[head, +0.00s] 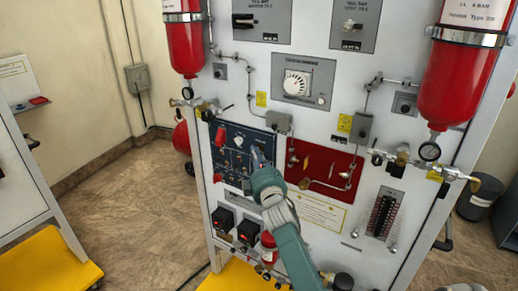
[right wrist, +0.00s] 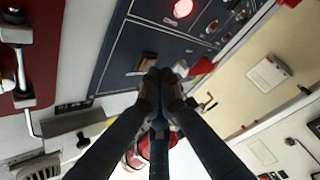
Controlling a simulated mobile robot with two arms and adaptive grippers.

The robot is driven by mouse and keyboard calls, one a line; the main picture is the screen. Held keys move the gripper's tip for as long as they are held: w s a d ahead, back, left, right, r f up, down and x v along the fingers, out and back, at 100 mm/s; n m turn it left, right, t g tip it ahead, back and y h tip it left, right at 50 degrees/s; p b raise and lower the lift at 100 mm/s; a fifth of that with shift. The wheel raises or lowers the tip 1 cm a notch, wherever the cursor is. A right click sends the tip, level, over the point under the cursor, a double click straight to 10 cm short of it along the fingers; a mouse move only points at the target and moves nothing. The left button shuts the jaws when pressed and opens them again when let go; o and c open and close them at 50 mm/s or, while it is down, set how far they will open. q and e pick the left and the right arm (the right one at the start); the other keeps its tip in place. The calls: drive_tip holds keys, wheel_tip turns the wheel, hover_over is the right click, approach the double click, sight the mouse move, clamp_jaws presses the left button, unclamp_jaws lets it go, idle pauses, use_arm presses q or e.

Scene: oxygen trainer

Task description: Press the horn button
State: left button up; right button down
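The dark blue control panel (head: 232,168) is on the left of the trainer's front, with small switches and a red knob (head: 220,137). I cannot tell which control is the horn button; no label is readable. My right gripper (head: 257,157) is in front of the panel's right part and hides some of it. In the right wrist view its fingertips (right wrist: 161,80) are together, with nothing seen between them. They overlap the blue panel (right wrist: 125,65) near a small brown-and-silver switch; contact cannot be told. A red light (right wrist: 182,8) glows on the panel. My left gripper is not in view.
A red panel (head: 344,163) with valves and pipes adjoins on the right. A grey box (head: 278,122) sticks out above. Red cylinders (head: 185,45) with gauges flank the trainer. Black switches (head: 223,220) sit below. Bare floor (head: 130,220) lies to the left.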

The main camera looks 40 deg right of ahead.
drive_tip(key=shift+s+a, duration=0.2)
drive_tip(key=shift+a, duration=0.2)
drive_tip(key=shift+a, duration=0.1)
drive_tip(key=shift+s+a, duration=0.3)
drive_tip(key=shift+a, duration=0.45)
drive_tip(key=shift+s+a, duration=0.35)
drive_tip(key=shift+a, duration=0.35)
drive_tip(key=shift+s+a, duration=0.3)
drive_tip(key=shift+a, duration=0.45)
drive_tip(key=shift+f, duration=0.1)
